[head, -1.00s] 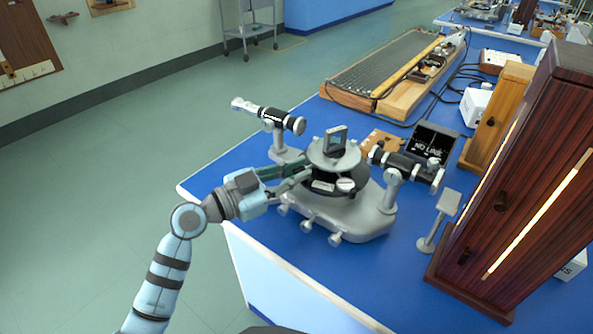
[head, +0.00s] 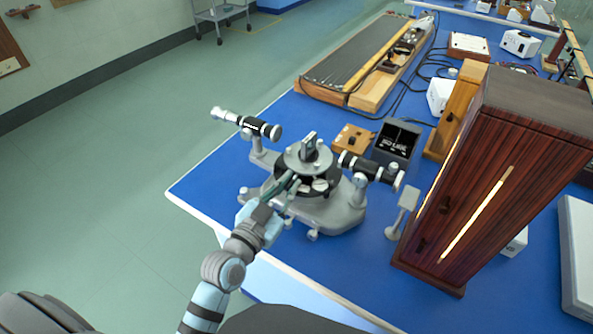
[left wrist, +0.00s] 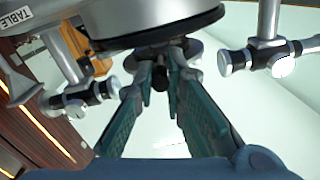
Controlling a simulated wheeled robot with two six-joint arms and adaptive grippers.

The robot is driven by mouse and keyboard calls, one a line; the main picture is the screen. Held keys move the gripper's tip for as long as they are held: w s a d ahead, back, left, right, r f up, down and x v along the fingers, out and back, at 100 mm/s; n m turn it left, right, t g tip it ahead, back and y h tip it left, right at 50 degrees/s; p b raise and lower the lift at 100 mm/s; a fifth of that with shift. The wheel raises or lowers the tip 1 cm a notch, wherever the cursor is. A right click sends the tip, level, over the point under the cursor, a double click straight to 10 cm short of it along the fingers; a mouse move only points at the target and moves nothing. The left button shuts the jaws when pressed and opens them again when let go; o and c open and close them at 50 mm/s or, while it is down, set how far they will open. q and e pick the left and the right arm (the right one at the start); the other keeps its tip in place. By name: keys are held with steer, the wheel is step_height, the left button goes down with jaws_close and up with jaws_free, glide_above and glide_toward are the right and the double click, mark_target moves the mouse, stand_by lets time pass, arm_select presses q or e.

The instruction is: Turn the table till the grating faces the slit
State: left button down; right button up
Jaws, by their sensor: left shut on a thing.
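The spectrometer stands on the blue bench. Its round grey table (head: 298,164) carries the small upright grating (head: 309,146), which shows narrow, nearly edge-on. One black-and-grey tube (head: 250,125) points out to the left and another (head: 368,168) to the right; I cannot tell which end holds the slit. My left gripper (head: 291,186) reaches in at the front, below the table's rim. In the left wrist view its fingers (left wrist: 160,62) are shut on a small dark knob (left wrist: 160,80) under the disc labelled TABLE (left wrist: 22,28). My right gripper is not in view.
A tall dark wooden cabinet (head: 510,150) with a glowing slot stands at the right, with a small grey stand (head: 403,212) beside it. A dark display box (head: 397,142) and a wooden block (head: 354,138) lie behind the spectrometer. The bench's front left corner is clear.

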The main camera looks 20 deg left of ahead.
arm_select(q)
steer(key=shift+d+r+y, duration=0.15)
steer(key=shift+y, duration=0.15)
steer(key=c, duration=1.6)
jaws_free()
steer(key=shift+c, duration=0.2)
steer(key=s+a, duration=0.1)
steer(key=s, duration=1.1)
steer(key=shift+a, duration=0.25)
steer(key=shift+w, duration=0.1)
